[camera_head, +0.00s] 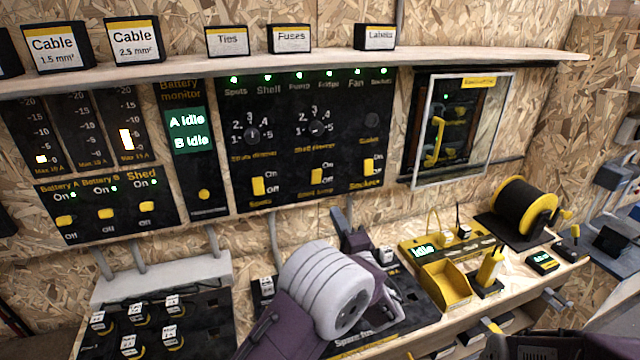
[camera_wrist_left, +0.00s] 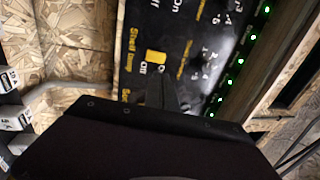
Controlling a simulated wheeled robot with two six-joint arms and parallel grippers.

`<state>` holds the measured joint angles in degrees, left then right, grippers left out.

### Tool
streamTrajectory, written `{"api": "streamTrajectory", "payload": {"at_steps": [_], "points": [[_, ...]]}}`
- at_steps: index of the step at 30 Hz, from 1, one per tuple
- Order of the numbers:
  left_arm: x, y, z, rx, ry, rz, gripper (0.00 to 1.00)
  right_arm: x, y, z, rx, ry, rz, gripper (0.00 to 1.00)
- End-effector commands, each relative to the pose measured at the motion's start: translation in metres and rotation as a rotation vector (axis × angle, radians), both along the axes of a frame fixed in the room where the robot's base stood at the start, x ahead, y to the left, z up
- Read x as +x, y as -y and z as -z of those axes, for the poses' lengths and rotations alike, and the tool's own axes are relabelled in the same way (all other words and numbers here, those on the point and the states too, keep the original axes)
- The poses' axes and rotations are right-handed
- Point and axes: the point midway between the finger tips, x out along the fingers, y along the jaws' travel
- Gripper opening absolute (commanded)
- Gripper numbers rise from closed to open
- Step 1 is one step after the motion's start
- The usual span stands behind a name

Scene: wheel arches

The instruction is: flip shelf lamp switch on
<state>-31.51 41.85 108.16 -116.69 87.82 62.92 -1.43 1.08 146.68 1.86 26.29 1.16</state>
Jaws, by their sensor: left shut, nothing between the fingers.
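The shelf lamp switch (camera_head: 316,176) is the middle yellow switch in the lower row of the black panel (camera_head: 290,130), with On and Off marked beside it. I cannot tell which way it is set. It also shows in the left wrist view (camera_wrist_left: 155,57), above the dark fingertips. My left gripper (camera_head: 342,220) is shut and empty, just below the panel and to the right of the switch in the head view. In the left wrist view its fingers (camera_wrist_left: 160,92) point at the panel close to the switch; contact is not clear.
Similar yellow switches stand left (camera_head: 258,187) and right (camera_head: 368,166) of it. Round dimmer knobs (camera_head: 252,134) sit above. A clear-fronted box (camera_head: 460,130) hangs to the right. The bench below holds a yellow tray (camera_head: 445,285) and a cable reel (camera_head: 522,207).

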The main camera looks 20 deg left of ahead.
Motion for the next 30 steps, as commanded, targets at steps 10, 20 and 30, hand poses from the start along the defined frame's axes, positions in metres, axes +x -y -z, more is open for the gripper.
{"api": "streamTrajectory", "payload": {"at_steps": [10,20,30], "points": [[0.04,-0.03,-0.011,-0.002,0.001,-0.006,0.0,0.0,0.0,-0.009,0.0,0.0,0.0,0.56],[0.095,-0.066,-0.024,-0.001,0.001,-0.005,0.0,0.0,0.0,-0.019,0.0,0.0,0.0,0.56],[0.114,-0.078,-0.027,-0.001,-0.001,-0.001,0.0,0.0,0.0,-0.022,0.0,0.0,0.0,0.56]]}}
